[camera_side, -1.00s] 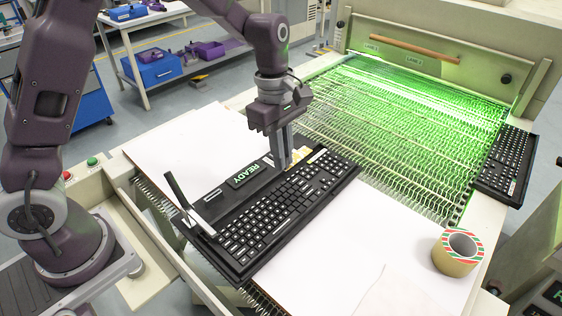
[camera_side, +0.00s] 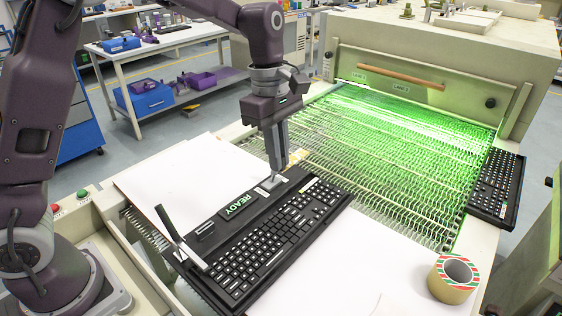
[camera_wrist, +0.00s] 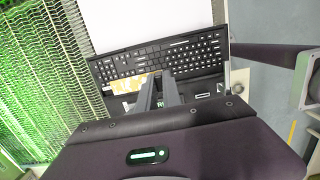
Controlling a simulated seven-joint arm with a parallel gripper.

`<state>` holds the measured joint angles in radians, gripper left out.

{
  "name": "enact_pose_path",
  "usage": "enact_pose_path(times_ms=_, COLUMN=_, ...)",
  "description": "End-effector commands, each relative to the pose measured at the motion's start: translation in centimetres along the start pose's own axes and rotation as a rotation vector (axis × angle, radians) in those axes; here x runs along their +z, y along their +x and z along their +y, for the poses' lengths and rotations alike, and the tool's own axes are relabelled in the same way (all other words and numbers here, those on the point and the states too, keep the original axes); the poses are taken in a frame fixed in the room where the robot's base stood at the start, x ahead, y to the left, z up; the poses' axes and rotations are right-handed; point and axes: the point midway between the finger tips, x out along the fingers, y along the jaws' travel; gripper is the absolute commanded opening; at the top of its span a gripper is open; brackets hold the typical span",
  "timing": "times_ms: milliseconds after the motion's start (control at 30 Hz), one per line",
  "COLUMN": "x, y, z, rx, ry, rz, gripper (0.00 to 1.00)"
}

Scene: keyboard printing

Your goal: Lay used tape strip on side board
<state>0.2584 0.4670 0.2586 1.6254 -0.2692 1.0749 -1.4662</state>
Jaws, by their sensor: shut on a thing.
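My gripper (camera_side: 271,180) is shut, fingers pointing down, over the back edge of the black keyboard fixture beside the READY label (camera_side: 238,205). A tan-yellow tape strip (camera_side: 297,157) shows just beyond the fingers in the side view. In the wrist view it is a yellowish patch (camera_wrist: 128,86) left of the fingers (camera_wrist: 160,92), along the keyboard's back edge. The grip point is partly hidden, and I cannot see clearly how the strip meets the fingertips. A small light grey piece (camera_side: 270,185) shows at the fingertips. I cannot make out the side board.
A black keyboard (camera_side: 280,235) lies in the fixture, with a raised lever (camera_side: 168,222) at its left end. White sheets (camera_side: 345,262) flank it. A tape roll (camera_side: 452,279) stands front right. A second keyboard (camera_side: 496,183) lies right of the green-lit conveyor (camera_side: 390,135).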

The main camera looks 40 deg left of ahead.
Motion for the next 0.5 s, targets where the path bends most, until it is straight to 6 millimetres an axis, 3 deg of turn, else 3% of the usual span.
enact_pose_path(times_ms=167, x=-3.4, y=1.4, z=1.0, rx=-0.002, ry=-0.009, rz=0.005, gripper=0.0)
enact_pose_path(times_ms=333, x=-11.3, y=4.5, z=1.9, rx=-0.004, ry=-0.014, rz=0.009, gripper=0.0)
enact_pose_path(times_ms=500, x=-19.6, y=7.7, z=1.2, rx=-0.003, ry=-0.012, rz=0.005, gripper=0.0)
